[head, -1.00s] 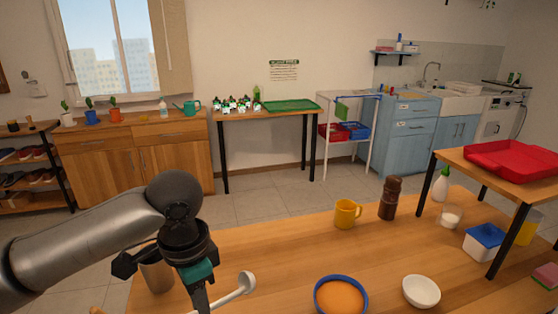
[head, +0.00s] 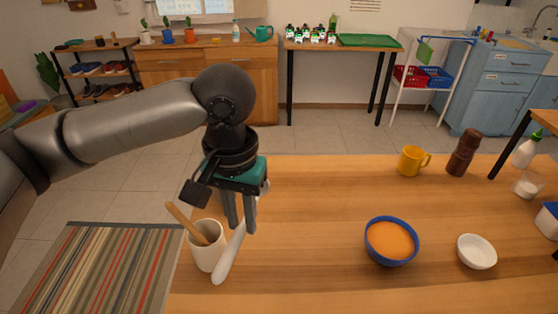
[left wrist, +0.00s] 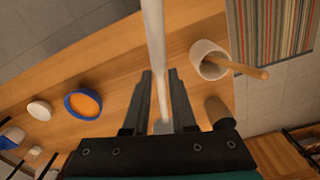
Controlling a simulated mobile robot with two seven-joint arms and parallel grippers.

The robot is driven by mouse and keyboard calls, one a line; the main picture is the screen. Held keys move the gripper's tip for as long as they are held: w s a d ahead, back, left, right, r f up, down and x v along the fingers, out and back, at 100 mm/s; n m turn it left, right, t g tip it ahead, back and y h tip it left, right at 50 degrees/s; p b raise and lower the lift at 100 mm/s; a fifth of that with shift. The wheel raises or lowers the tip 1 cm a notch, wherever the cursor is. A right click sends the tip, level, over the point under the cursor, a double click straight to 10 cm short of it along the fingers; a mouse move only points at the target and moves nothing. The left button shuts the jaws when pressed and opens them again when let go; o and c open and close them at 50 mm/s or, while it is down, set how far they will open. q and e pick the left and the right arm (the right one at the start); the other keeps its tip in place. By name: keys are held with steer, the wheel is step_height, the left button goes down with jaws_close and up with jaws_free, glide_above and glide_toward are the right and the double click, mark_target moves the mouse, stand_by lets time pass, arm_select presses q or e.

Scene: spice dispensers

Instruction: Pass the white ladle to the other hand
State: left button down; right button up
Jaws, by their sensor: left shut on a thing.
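The white ladle (head: 229,256) is in my left gripper (head: 241,228), above the wooden table. In the head view it slants down and left from the fingers, beside a cream crock (head: 207,256). In the left wrist view, the ladle's white shaft (left wrist: 153,40) runs from the top edge down between the two dark fingers of the left gripper (left wrist: 160,74), which is shut on it. I cannot clearly make out the ladle's bowl now. My right gripper is in neither view.
The crock holds a wooden utensil (head: 186,222). A blue bowl with orange contents (head: 369,248), a white bowl (head: 477,252), a yellow mug (head: 410,161) and a brown mill (head: 463,154) stand to the right. The table between gripper and blue bowl is clear. A striped rug (head: 95,275) lies left.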

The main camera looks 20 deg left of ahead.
arm_select(q)
steer(key=w+d+r+m, duration=0.3)
steer(key=d+r+m, duration=0.1)
steer(key=d, duration=0.2)
steer(key=w+d+r+m, duration=0.4)
steer(key=d, duration=0.3)
steer(key=shift+r+m, duration=0.3)
steer(key=shift+r, duration=0.1)
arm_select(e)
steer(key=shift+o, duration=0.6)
